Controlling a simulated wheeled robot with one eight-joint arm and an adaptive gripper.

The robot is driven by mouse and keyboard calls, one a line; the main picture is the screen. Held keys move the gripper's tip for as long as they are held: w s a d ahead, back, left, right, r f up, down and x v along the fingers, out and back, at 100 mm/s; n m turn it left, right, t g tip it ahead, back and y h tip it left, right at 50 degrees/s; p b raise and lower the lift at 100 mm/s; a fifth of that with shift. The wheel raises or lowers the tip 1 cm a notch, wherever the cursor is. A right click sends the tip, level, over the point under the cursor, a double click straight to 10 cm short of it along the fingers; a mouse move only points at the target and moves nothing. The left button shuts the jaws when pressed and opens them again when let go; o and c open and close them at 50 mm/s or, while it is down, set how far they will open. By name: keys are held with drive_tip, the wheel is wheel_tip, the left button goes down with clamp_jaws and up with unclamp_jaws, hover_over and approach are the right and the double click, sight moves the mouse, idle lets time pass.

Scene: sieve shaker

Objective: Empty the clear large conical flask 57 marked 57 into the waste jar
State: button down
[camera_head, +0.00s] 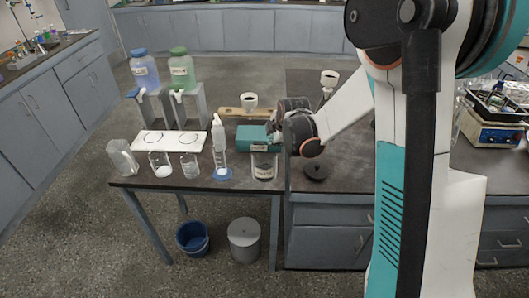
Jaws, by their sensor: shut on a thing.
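My gripper (277,136) is at the end of the arm reaching in from the right, just above and behind the waste jar. It is shut on a clear glass piece, which I take to be the conical flask 57; it is small and mostly hidden by the fingers, and its mark cannot be read. The waste jar (263,171) is a clear jar with a pale label, standing near the table's front edge with its mouth uncovered. A dark round lid (315,171) lies on the bench to its right. Whether liquid is flowing cannot be seen.
A teal box (250,138) stands behind the jar. Two carboys (144,72) (181,72) stand at the back left. A blue bucket (192,238) and grey bin (244,241) are on the floor.

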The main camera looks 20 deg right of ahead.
drive_tip(key=shift+a+r+n+h+b, duration=0.15)
drive_tip(key=shift+n+h, duration=0.1)
drive_tip(key=shift+h, duration=0.35)
drive_tip(key=shift+a+n+h+b, duration=0.15)
drive_tip(key=shift+n+h, duration=0.1)
drive_tip(key=shift+h, duration=0.35)
idle(2.9)
drive_tip(key=shift+d+m+y+p, duration=0.3)
drive_tip(key=shift+d+m+y, duration=0.15)
drive_tip(key=shift+y, duration=0.45)
drive_tip(key=shift+a+r+y+p, duration=0.2)
drive_tip(key=shift+y+p, duration=0.15)
drive_tip(key=shift+y, duration=0.25)
